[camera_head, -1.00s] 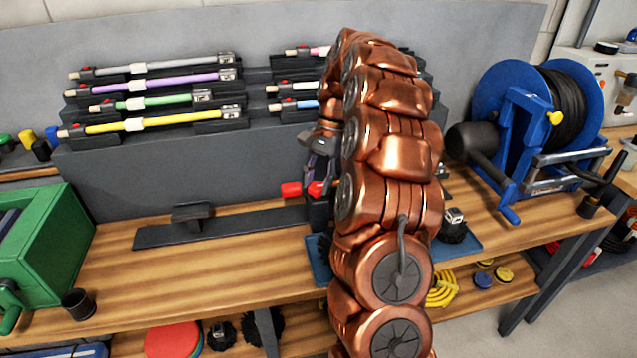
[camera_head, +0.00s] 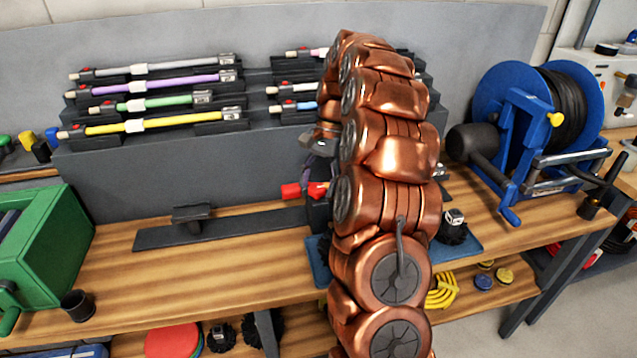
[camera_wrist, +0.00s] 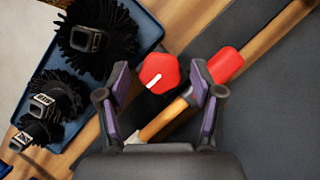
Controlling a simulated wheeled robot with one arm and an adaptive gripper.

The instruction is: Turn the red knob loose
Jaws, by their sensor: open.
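The red knob (camera_wrist: 160,72) has a white mark on its face and lies between my gripper's two fingers in the wrist view. It also shows in the head view (camera_head: 318,189), partly covered by my arm. A second red part (camera_wrist: 226,65) sits just right of it, beyond the right finger; it also shows in the head view (camera_head: 291,191). My gripper (camera_wrist: 160,88) is open, with one finger on each side of the knob. A gap shows by the fingers, but I cannot tell whether either touches it. A wooden-coloured rod (camera_wrist: 165,121) runs beneath the right finger.
Black brushes (camera_wrist: 95,38) lie on a blue tray (camera_wrist: 150,30). A dark rail (camera_head: 230,230) runs along the wooden bench. Racked coloured rods (camera_head: 150,125) stand behind, a green box (camera_head: 50,235) at left, a blue hose reel (camera_head: 510,120) at right.

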